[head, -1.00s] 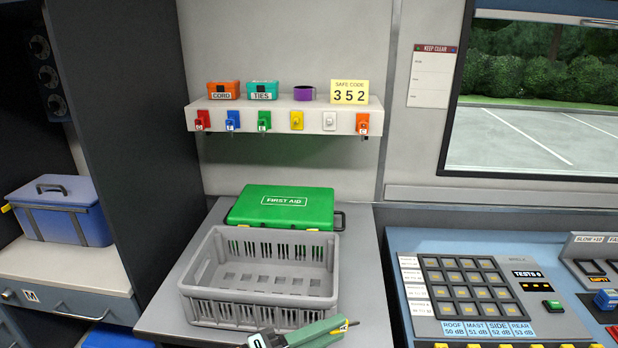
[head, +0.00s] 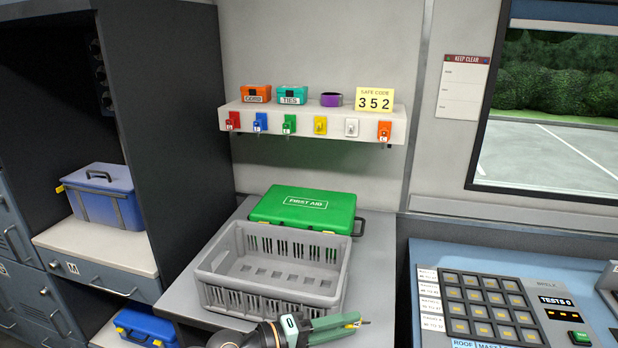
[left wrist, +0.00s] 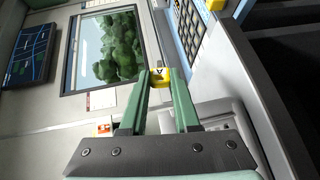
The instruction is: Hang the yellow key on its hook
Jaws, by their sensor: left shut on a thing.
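My left gripper (head: 347,322) is low in the head view, in front of the grey crate, its green fingers pointing right. It is shut on the yellow key, of which only a small part shows at the fingertips. In the left wrist view the yellow key's tag (left wrist: 158,77) sits between the fingertips. The yellow hook plate (head: 320,126) is on the front of the wall shelf, between the green and white ones. It shows a bare peg. My right gripper is in neither view.
The white shelf (head: 398,120) carries small boxes, a purple roll and a code card. Keys hang at the red, blue, green and orange plates. Below are a green first aid case (head: 303,208) and a grey crate (head: 215,290). A button console (head: 425,250) stands at right.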

